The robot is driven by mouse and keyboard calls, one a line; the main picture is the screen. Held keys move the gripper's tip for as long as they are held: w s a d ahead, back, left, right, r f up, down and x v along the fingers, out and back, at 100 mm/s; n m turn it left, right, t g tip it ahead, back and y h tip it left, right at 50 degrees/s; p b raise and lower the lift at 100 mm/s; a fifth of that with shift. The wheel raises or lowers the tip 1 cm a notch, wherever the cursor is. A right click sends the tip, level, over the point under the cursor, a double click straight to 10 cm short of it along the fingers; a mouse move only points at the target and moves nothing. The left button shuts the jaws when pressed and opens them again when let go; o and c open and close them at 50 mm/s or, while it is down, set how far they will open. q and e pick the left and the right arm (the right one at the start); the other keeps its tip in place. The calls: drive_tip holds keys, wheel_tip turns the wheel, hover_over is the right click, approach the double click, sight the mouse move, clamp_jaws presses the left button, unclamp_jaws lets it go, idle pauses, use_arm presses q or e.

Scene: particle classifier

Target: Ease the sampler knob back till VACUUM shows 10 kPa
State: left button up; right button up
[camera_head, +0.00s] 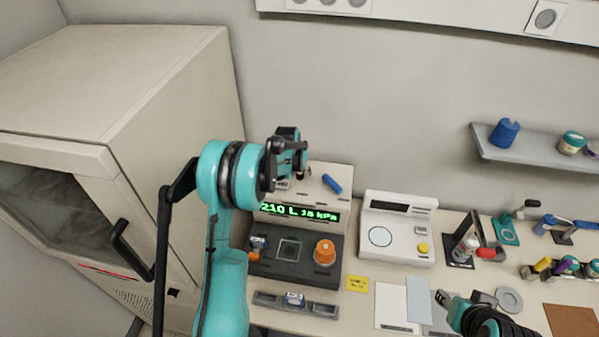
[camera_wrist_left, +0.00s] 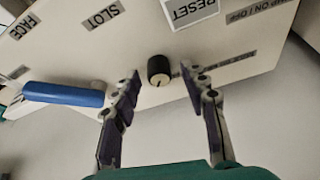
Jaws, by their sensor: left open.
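The particle classifier (camera_head: 292,248) stands on the bench below my left arm in the head view. Its lit display (camera_head: 300,213) reads 210 L and a kPa figure that looks like 15 or 16, hard to read. My left gripper (camera_head: 296,176) is over its top panel. In the left wrist view, a small black knob (camera_wrist_left: 158,70) sits between the open fingers of my left gripper (camera_wrist_left: 161,72), with gaps on both sides. The gripper hides this knob in the head view. My right gripper (camera_head: 450,299) is at the lower right; its jaws are unclear.
A RESET label (camera_wrist_left: 190,10) is near the other finger. An orange knob (camera_head: 325,251) rises from the front. A white instrument (camera_head: 397,230) stands to the right; a large cabinet (camera_head: 120,95) is left.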

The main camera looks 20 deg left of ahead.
use_arm(q)
clamp_jaws()
drive_tip(key=shift+f+n, duration=0.1)
drive_tip(key=shift+n, duration=0.2)
drive_tip(key=n+y+b, duration=0.1)
drive_tip(key=n+b, duration=0.1)
drive_tip(key=n, duration=0.1)
drive_tip(key=shift+d+n+y+b, duration=0.15)
drive_tip(key=shift+n+y+b, duration=0.15)
drive_tip(key=shift+b, duration=0.05)
drive_tip(key=n+g+y+b, duration=0.1)
drive_tip(key=n, duration=0.2)
drive_tip(key=shift+w, duration=0.1)
drive_tip(key=shift+d+n+g+y+b, duration=0.1)
drive_tip(key=shift+n+g+y+b, duration=0.35)
drive_tip(key=shift+n, duration=0.95)
drive_tip(key=shift+w, duration=0.1)
unclamp_jaws()
